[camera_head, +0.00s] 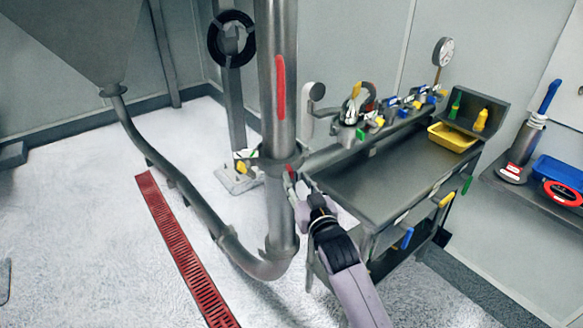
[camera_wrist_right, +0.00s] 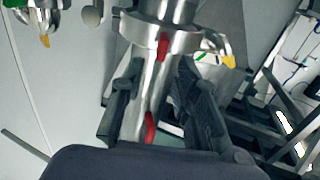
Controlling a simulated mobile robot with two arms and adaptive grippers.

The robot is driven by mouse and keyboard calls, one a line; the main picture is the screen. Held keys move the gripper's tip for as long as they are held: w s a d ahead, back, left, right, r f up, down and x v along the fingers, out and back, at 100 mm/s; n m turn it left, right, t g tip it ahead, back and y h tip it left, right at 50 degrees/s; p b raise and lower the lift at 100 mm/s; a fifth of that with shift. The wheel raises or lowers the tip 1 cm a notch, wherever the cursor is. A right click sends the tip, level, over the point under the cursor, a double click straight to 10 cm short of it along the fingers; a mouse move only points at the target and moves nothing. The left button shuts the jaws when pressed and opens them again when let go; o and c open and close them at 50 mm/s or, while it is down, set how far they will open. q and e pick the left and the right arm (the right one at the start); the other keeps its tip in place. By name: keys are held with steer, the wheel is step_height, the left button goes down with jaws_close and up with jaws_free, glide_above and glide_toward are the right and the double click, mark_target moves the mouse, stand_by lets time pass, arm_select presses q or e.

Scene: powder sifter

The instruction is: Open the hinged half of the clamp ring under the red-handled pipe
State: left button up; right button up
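The steel pipe (camera_head: 278,40) with the long red handle (camera_head: 281,88) stands upright in the head view. The clamp ring (camera_head: 272,161) sits around the pipe below that handle, and a wide metal collar (camera_wrist_right: 180,35) shows at the top of the right wrist view. My right gripper (camera_head: 297,190) is just right of the pipe and below the ring. In the wrist view its dark fingers (camera_wrist_right: 163,105) are apart, with the pipe and a red piece (camera_wrist_right: 150,127) between them. Contact cannot be told. The ring's hinge is not clear. My left gripper is not in view.
A dark cart (camera_head: 375,185) with coloured-handled fittings and a yellow tray (camera_head: 452,137) stands close on the right. A bent lower pipe (camera_head: 190,195) joins the hopper (camera_head: 75,35) on the left. A red floor grate (camera_head: 185,250) lies below it.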

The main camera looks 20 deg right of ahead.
mark_target(292, 172)
steer(key=w, duration=0.5)
steer(key=shift+w+a+p, duration=0.1)
steer(key=shift+p, duration=0.2)
steer(key=shift+c, duration=0.4)
jaws_close()
